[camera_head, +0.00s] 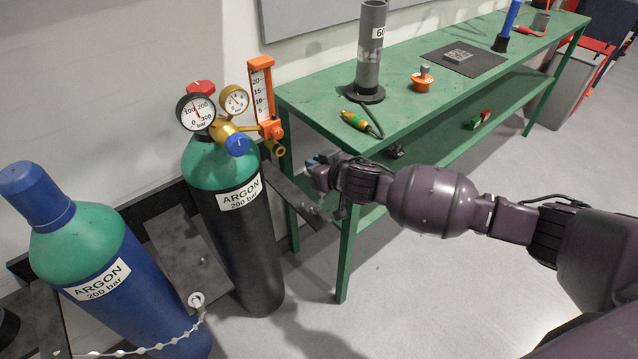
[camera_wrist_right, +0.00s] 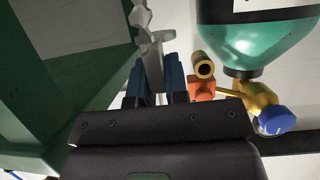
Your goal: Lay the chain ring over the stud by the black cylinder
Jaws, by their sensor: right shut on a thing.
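The black cylinder (camera_head: 243,225), with a green shoulder and an ARGON label, stands left of my right gripper (camera_head: 318,172). My right gripper is shut on an end of a pale grey chain. In the right wrist view, the blue-tipped fingers (camera_wrist_right: 162,82) pinch this chain (camera_wrist_right: 150,35), and its links hang away from them. In the head view the hanging links (camera_head: 319,208) are faint. The chain ring is mostly hidden between the fingers. I cannot make out the stud by the black cylinder; a dark plate (camera_head: 287,193) stands there. My left gripper is not in view.
The regulator with gauges (camera_head: 233,100) and an orange flow meter (camera_head: 262,90) tops the black cylinder, close to my gripper. The green workbench (camera_head: 325,92) is behind my arm. A blue argon cylinder (camera_head: 115,275) has another chain, ending at a ring (camera_head: 196,300).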

